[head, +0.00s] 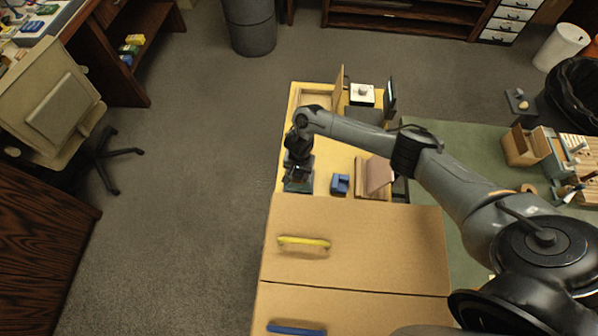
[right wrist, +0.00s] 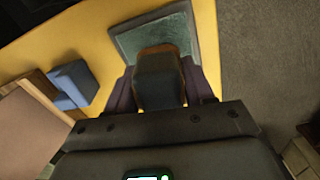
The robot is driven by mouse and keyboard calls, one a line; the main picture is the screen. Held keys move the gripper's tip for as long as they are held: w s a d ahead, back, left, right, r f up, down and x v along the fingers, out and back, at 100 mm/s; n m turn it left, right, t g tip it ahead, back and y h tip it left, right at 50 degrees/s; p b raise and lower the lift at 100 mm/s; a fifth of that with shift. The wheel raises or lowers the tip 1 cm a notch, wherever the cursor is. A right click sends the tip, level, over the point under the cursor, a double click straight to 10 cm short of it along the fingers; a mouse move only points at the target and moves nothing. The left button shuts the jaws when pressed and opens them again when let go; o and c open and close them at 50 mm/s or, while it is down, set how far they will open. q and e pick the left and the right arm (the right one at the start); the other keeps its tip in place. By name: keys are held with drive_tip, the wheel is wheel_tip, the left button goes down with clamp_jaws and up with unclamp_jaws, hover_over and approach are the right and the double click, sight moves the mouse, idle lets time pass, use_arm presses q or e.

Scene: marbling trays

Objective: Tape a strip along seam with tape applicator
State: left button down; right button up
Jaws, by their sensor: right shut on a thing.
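My right gripper (head: 298,172) reaches down over the left side of the yellow table. In the right wrist view its fingers (right wrist: 160,98) are shut on a dark grey block with a brown edge (right wrist: 160,75). I cannot tell whether this is the tape applicator. A dark green, framed flat piece (right wrist: 185,35) lies just beyond the block; I cannot tell whether they touch. Two tan boards (head: 380,235) lie nearer, and a straight seam (head: 370,292) runs between them. A yellow bar (head: 303,243) and a blue bar (head: 296,329) sit on the boards. My left gripper is not in view.
A blue notched block (head: 340,184) stands right of my gripper, also in the right wrist view (right wrist: 75,82). A brown open box-like thing (head: 374,177) is beside it. An upright board (head: 339,88) and white box (head: 362,94) stand at the back. Carpet lies left.

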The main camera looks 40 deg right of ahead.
drive_tip(key=shift+f, duration=0.5)
idle(0.3)
idle(1.4)
drive_tip(key=shift+f+p, duration=0.15)
drive_tip(key=shift+p, duration=0.2)
idle(0.7)
drive_tip(key=shift+r+p, duration=0.7)
drive_tip(key=shift+p, duration=0.1)
wheel_tip(320, 180, up, 4)
drive_tip(key=p, duration=0.5)
drive_tip(key=r+p, duration=0.1)
drive_tip(key=p, duration=0.1)
drive_tip(key=shift+r+p, duration=0.3)
drive_tip(key=shift+r, duration=0.15)
